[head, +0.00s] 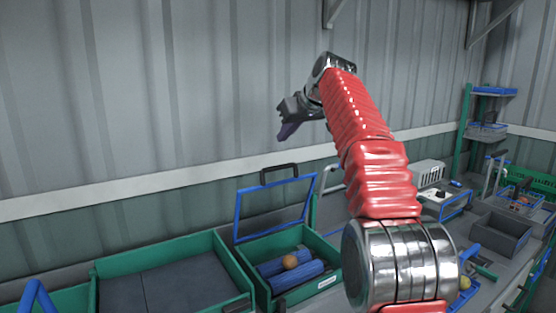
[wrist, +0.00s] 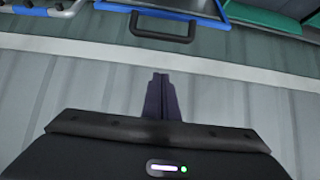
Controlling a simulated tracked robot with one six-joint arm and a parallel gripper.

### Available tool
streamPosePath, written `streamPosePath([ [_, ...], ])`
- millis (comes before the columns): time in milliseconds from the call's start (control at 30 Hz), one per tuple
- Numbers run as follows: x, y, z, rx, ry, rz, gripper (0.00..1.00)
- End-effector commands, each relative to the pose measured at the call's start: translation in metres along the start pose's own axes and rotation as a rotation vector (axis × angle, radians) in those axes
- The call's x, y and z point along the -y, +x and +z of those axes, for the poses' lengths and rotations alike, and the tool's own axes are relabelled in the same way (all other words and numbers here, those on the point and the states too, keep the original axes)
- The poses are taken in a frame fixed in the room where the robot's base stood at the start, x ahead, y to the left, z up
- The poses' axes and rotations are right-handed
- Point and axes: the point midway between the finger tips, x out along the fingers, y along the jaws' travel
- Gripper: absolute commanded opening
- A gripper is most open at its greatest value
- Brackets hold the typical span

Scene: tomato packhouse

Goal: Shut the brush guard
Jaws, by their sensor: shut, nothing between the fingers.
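The brush guard (head: 237,217) is a blue-framed, clear-looking lid with a black handle (head: 279,171) on its top edge. It stands raised at the back of a green box, tilted upright. Inside the box are blue brush rollers (head: 292,281) with an orange-yellow fruit (head: 290,262) on them. In the wrist view the handle (wrist: 163,27) and a piece of the blue frame (wrist: 222,10) show at the top. My gripper (head: 284,135) is above and slightly right of the handle, apart from it. Its dark fingers (wrist: 161,98) are shut and empty.
A wide green-walled bin (head: 160,244) stands left of the brush box. To the right the bench holds a white slotted unit (head: 428,173), a grey tray (head: 497,233) and a green rack (head: 463,130). A corrugated wall rises behind. The air around the guard is clear.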

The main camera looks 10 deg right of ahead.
Motion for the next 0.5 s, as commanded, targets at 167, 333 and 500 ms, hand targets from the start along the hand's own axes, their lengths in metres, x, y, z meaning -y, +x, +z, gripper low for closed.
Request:
streamPosePath([
  [167, 0.000, 0.000, 0.000, -0.001, -0.002, 0.001, 0.00],
  [333, 0.000, 0.001, 0.000, 0.000, -0.001, 0.001, 0.00],
  [500, 0.000, 0.012, 0.000, 0.000, -0.001, 0.001, 0.00],
])
